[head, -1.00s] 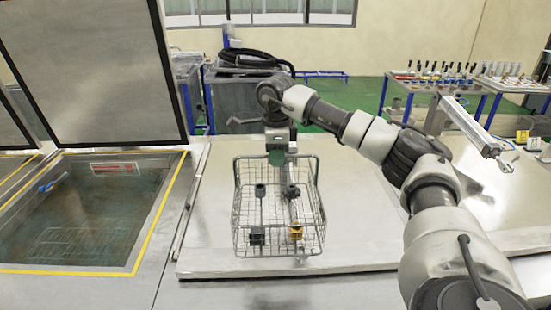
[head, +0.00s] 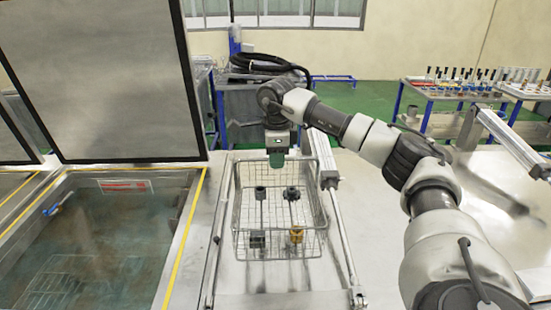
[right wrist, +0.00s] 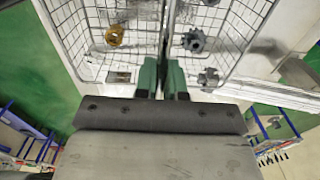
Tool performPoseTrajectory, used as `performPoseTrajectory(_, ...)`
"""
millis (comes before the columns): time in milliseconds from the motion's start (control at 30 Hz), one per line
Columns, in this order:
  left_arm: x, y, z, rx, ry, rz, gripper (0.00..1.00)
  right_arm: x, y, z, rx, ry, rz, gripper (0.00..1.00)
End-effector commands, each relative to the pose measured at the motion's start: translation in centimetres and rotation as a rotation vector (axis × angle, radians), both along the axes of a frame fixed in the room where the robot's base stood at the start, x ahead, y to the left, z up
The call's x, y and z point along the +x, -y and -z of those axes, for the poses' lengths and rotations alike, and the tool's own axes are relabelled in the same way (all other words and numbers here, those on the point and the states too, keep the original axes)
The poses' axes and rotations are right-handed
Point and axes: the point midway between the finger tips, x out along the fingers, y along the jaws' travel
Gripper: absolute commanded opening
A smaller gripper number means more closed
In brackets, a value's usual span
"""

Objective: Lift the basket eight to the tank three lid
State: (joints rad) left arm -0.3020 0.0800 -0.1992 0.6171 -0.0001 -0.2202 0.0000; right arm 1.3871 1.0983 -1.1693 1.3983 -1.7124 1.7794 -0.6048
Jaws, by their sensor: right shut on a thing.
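My right gripper (head: 277,160) reaches in from above. It is shut on the far rim of a wire basket (head: 237,212) and holds it in front of me over steel. In the right wrist view, its green fingers (right wrist: 162,76) close on the basket's wire wall (right wrist: 90,15). The basket holds several small parts, including an orange one (head: 296,235) and dark grey ones (head: 260,193). At the left, an open tank (head: 85,245) holds murky liquid, with its large lid (head: 100,85) raised behind it. I cannot read any tank or basket numbers. My left gripper is not in view.
Steel rails (head: 342,235) run beside the basket. A steel strut (head: 512,145) stands at the right. Behind are a dark hose (head: 265,63) and a blue-legged tool table (head: 450,92). Bare steel (head: 385,265) lies right of the basket.

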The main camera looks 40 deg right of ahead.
Motion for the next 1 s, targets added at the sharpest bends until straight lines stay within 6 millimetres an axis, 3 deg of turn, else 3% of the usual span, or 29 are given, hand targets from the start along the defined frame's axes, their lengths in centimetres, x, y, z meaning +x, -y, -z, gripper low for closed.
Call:
performPoseTrajectory(500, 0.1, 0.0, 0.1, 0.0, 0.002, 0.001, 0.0, 0.1, 0.0, -0.1, 0.001, 0.007, 0.0, 0.0)
performPoseTrajectory(833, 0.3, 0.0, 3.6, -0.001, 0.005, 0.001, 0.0, 0.1, 0.0, 4.1, -0.005, 0.011, 0.0, 0.0)
performPoseTrajectory(1000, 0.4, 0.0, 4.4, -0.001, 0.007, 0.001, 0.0, 0.1, 0.0, 4.9, -0.006, 0.015, 0.0, 0.0)
